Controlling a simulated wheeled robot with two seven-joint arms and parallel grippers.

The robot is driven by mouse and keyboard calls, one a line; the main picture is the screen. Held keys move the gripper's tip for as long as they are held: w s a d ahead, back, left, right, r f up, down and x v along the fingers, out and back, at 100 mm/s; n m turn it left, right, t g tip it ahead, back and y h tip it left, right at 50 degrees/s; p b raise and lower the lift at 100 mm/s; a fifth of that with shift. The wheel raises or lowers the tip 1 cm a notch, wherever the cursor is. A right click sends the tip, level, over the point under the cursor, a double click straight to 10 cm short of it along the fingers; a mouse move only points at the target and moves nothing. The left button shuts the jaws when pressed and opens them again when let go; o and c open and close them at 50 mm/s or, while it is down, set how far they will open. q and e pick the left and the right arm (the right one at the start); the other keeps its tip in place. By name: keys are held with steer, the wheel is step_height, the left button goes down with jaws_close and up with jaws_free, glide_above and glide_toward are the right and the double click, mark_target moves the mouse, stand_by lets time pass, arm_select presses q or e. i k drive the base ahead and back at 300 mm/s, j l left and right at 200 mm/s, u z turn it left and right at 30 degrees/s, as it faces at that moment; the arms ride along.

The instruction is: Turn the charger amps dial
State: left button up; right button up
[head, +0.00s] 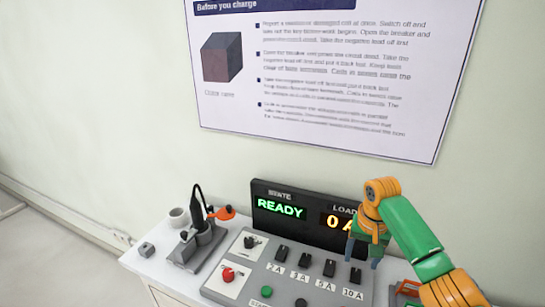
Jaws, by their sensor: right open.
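The grey control panel (245,291) on the white bench has a black knob (250,241) on a white plate at its upper left. A red knob (228,274) sits on another white plate below it. I cannot read which knob is the charger amps dial. My right gripper (363,257) is open and points down over the panel's right side, near the 10 A switch (355,275). It is apart from both knobs, which lie to its left. It hides the right part of the display (295,213). My left gripper is not in view.
The display reads READY and a load of 0 A. Several black switches stand in a row, with a green button (267,291) below. A grey stand with an orange-tipped lead (198,243), a white cup (179,217) and a small grey block (146,249) are at left.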

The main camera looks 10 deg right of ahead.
mark_target(249, 241)
steer(key=k+j, duration=0.75)
steer(key=k, duration=0.05)
